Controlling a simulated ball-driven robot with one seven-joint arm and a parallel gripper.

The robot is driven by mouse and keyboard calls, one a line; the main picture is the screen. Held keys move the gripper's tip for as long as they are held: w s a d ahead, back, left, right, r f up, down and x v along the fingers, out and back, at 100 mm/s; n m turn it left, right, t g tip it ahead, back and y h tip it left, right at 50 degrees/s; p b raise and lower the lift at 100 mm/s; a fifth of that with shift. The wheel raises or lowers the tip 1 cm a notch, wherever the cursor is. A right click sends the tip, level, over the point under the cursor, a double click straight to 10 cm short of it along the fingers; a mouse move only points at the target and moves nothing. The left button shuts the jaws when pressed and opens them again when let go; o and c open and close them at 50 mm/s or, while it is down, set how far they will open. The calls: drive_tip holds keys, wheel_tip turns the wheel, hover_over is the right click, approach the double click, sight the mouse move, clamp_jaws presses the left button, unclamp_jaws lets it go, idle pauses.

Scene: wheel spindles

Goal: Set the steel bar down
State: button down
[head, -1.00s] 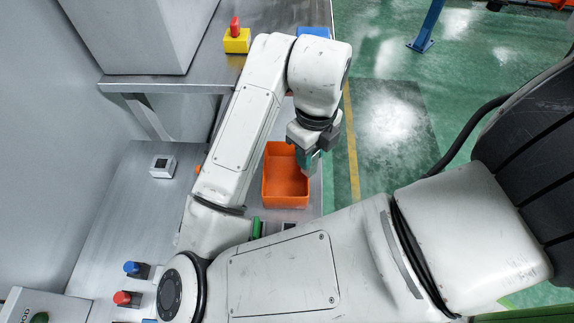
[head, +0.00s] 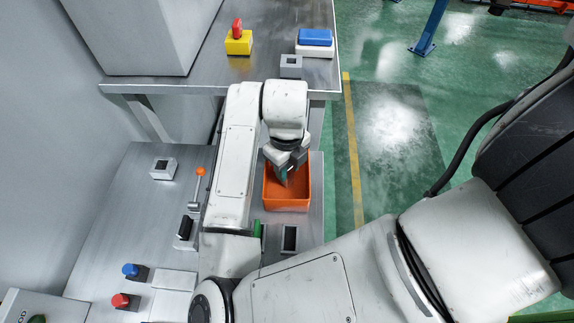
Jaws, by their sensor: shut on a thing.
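My gripper (head: 285,178) points down over the left part of the orange bin (head: 305,199). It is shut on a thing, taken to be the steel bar. The bar itself cannot be made out; the fingers and wrist hide it or it is too small to tell. Teal finger parts show against the bin's inside. I cannot tell whether the held thing touches the bin floor. The bin stands open on the lower steel bench (head: 115,220), near its right edge.
A higher steel table (head: 200,72) at the back carries a yellow block with a red top (head: 238,43), a blue-and-white block (head: 315,42) and a grey socket block (head: 291,66). An orange-knobbed lever (head: 199,183) and a small dark-topped block (head: 163,168) stand left of my arm.

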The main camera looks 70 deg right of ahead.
drive_tip(key=shift+f, duration=0.15)
drive_tip(key=c, duration=0.8)
unclamp_jaws()
wheel_tip(320, 180, up, 12)
drive_tip(key=p, duration=0.1)
drive_tip(key=shift+r, duration=0.2)
